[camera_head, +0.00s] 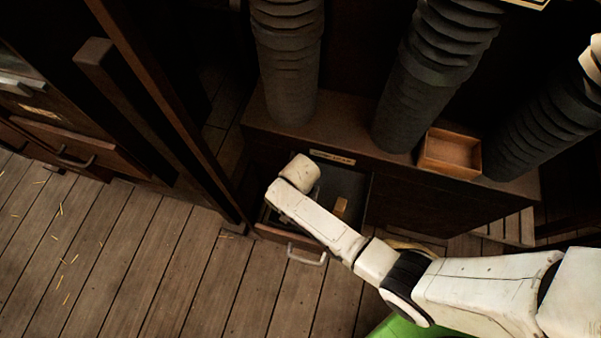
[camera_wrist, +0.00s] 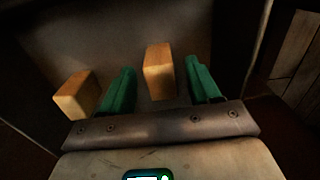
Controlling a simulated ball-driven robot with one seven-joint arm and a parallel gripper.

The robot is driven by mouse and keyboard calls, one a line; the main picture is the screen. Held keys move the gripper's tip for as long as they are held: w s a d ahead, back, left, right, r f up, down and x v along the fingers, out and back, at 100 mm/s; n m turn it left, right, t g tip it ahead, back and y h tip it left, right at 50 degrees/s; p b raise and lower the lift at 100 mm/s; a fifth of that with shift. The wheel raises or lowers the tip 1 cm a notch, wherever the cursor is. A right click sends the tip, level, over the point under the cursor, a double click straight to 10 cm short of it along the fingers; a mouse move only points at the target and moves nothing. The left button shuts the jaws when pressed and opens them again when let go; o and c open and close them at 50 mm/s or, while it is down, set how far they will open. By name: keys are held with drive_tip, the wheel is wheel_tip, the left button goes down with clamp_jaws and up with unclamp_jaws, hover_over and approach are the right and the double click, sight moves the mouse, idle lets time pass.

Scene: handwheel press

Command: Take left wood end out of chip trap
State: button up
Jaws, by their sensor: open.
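The chip trap (camera_head: 346,182) is a dark open drawer low in the cabinet, with a metal handle in front. One wood end (camera_head: 340,207) shows inside it beside my arm in the head view. In the wrist view two wood ends lie in the trap (camera_wrist: 80,40): one at the left (camera_wrist: 75,97), outside my left-hand finger, and one in the middle (camera_wrist: 159,75), in the gap between my fingers. My gripper (camera_wrist: 161,66) has green fingers, spread apart and gripping nothing. Contact with either block cannot be told. In the head view my wrist hides the gripper and part of the trap.
Several dark ribbed columns (camera_head: 289,70) stand on the cabinet top above the trap. An open wooden box (camera_head: 450,153) sits between two of them. A dark upright post (camera_head: 165,100) stands left of the trap. Plank floor (camera_head: 130,260) in front is clear apart from small shavings.

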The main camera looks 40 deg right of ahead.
drive_tip(key=shift+f+b, duration=0.3)
drive_tip(key=shift+f, duration=1.05)
drive_tip(key=shift+c, duration=0.3)
drive_tip(key=c, duration=1)
